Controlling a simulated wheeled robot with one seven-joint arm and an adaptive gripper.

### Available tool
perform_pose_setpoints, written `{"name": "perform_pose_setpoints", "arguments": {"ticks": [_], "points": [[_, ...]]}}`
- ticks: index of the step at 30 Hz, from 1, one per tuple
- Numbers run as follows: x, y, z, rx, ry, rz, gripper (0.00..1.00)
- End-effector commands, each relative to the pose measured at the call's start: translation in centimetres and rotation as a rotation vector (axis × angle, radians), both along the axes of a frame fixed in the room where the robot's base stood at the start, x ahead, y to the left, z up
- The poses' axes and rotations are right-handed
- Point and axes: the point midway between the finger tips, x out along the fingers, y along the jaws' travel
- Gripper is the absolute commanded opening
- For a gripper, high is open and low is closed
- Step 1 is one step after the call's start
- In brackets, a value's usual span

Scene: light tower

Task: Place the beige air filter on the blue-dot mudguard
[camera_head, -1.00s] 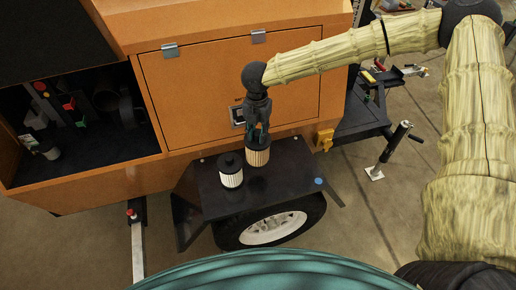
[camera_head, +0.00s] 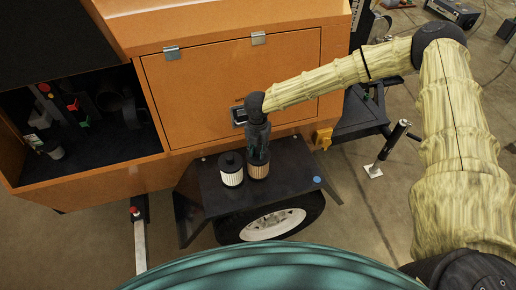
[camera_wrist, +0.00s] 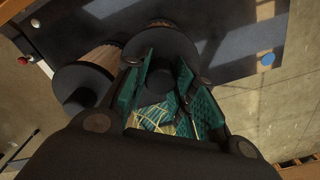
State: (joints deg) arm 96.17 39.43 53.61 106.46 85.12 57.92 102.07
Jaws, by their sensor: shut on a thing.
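The beige air filter (camera_head: 258,170) has a dark cap and tan pleats and stands on or just above the black mudguard (camera_head: 290,165). My gripper (camera_head: 258,152) points down over it and is shut on its cap. In the wrist view, the green-padded fingers of my gripper (camera_wrist: 163,90) are around the dark cap (camera_wrist: 160,50), which hides most of the pleats. A blue dot (camera_head: 317,180) marks the mudguard's right front corner; the dot (camera_wrist: 267,60) also shows in the wrist view. Whether the filter touches the mudguard is unclear.
A white-pleated filter with a black cap (camera_head: 231,170) stands close to the left of the beige one. The orange housing (camera_head: 200,95) rises behind the mudguard. An open compartment (camera_head: 85,150) with small parts is at the left. The mudguard's right part is clear.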

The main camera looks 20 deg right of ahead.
Motion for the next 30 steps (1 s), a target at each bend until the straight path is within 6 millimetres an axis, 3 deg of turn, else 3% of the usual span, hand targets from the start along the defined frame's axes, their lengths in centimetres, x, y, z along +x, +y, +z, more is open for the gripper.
{"name": "perform_pose_setpoints", "arguments": {"ticks": [4, 5, 8, 20, 30], "points": [[0.0, 0.0, -0.1, -0.001, 0.001, 0.0, 0.0], [0.0, -0.1, -0.2, -0.001, 0.001, 0.0, 0.3], [0.0, 0.0, -0.1, -0.001, 0.001, 0.0, 0.48], [0.0, 0.0, 0.1, 0.0, 0.0, 0.0, 0.48], [0.1, 0.0, 3.8, -0.001, -0.003, 0.0, 0.48]]}}
